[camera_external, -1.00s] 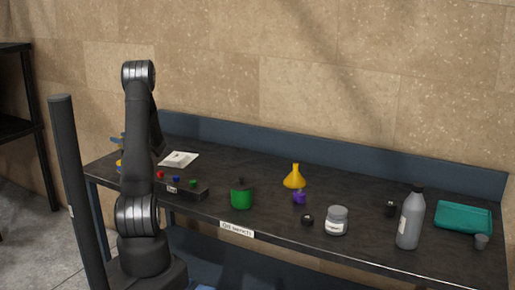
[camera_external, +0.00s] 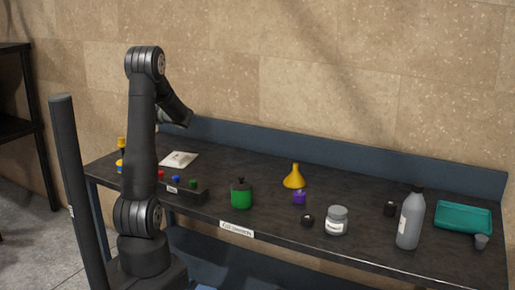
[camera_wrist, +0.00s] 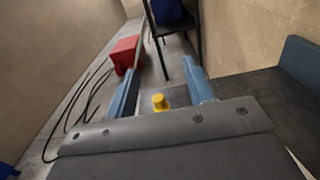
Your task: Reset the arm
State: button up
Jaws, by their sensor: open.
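My gripper (camera_wrist: 158,82) is open in the wrist view, its two blue fingers spread wide apart with nothing held. A yellow knob-like thing (camera_wrist: 159,102) shows low between the fingers, seemingly beyond them; I cannot tell how far. In the external view my arm stands at the left end of the bench, elbow high and forearm sloping down to the right. My wrist is folded back behind my upper arm, which hides the gripper there. A yellow-topped thing (camera_external: 121,142) stands at the bench's left end, partly hidden by my arm.
The dark bench (camera_external: 270,215) holds a button box (camera_external: 190,192), green pot (camera_external: 241,196), yellow funnel (camera_external: 294,178), purple item (camera_external: 299,198), white-labelled jar (camera_external: 337,220), grey bottle (camera_external: 410,220) and teal tray (camera_external: 463,218). A dark post (camera_external: 76,190) stands left of my arm. A red box (camera_wrist: 124,52) lies on the floor.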

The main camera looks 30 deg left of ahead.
notch_tip(320, 180, up, 10)
jog(key=w+d+m+t+h, duration=0.2)
jog(key=w+d+m+t, duration=0.3)
jog(key=w+d, duration=1.4)
jog(key=d+t, duration=0.3)
jog(key=t, duration=0.1)
jog(key=shift+w+d+m+h, duration=0.2)
jog(key=shift+m+h, duration=0.1)
jog(key=shift+m, duration=0.1)
